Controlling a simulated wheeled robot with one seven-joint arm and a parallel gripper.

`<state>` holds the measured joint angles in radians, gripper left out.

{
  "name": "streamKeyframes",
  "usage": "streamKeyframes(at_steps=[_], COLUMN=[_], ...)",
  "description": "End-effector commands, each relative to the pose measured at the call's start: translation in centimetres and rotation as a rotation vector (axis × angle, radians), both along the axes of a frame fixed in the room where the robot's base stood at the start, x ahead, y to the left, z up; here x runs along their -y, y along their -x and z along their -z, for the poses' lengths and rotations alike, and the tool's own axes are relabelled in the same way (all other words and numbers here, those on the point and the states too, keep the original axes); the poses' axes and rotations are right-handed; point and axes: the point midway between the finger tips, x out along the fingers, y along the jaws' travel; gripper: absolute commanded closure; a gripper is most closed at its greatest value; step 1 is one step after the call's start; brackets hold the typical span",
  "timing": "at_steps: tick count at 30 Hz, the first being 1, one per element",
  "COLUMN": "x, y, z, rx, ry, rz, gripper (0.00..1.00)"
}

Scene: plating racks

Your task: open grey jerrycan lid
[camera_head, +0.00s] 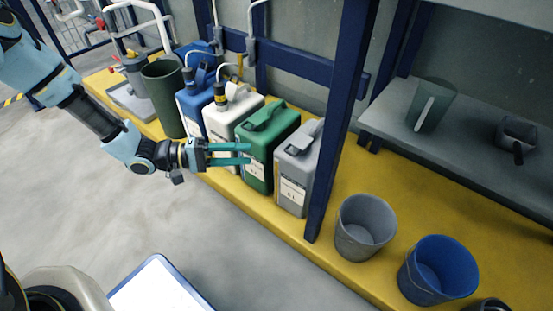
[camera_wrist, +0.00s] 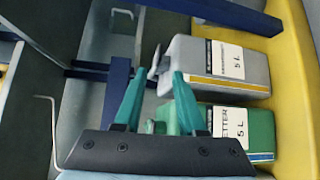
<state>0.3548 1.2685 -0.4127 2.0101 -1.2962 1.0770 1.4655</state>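The grey jerrycan (camera_head: 291,197) stands upright on the yellow platform, between the green jerrycan (camera_head: 257,170) and a blue post. Its grey top with the handle (camera_head: 308,135) is visible in the head view, but I cannot clearly make out the lid. The grey jerrycan also lies ahead in the wrist view (camera_wrist: 205,75), with a light grey part of its top (camera_wrist: 153,66) showing between and beyond the fingertips. My gripper (camera_head: 250,154) is open and empty, with its teal fingers apart. In the head view it overlaps the green jerrycan. In the wrist view (camera_wrist: 159,74) no contact shows.
A white jerrycan (camera_head: 226,124) and a blue jerrycan (camera_head: 187,107) stand left of the green one. The blue post (camera_head: 345,110) rises close to the grey jerrycan's right. A grey bucket (camera_head: 364,228) and a blue bucket (camera_head: 438,270) stand further right.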

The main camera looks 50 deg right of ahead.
Motion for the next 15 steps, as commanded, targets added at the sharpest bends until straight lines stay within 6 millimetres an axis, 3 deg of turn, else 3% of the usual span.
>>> streamKeyframes(at_steps=[15], x=[5.9], y=[6.1], z=[0.9], rx=[0.001], ry=[-0.002], rz=[0.005], gripper=[0.6])
